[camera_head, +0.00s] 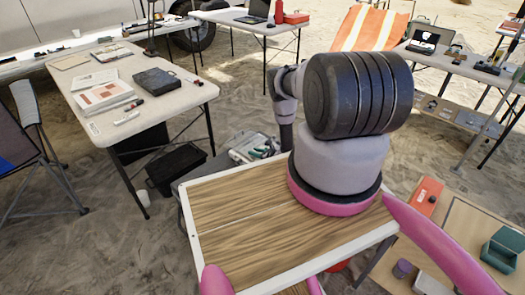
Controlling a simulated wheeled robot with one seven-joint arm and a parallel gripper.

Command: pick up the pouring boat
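I cannot make out a pouring boat in this view. My arm rises over a wood-topped table with a white rim (240,225), and its thick dark and grey links cover the right part of that table. A thinner grey part of my arm bends down behind the table's far edge. I cannot make out any gripper fingers, so whether they are open or shut does not show. The visible part of the wooden top is bare.
A white table (190,97) at left holds papers (102,97), a black case (158,81) and pens. Grey bin with tools (253,148) sits behind the wooden table. At right, a low table carries a red case (427,195), teal box (504,248) and purple cup (402,268). Sand lies between.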

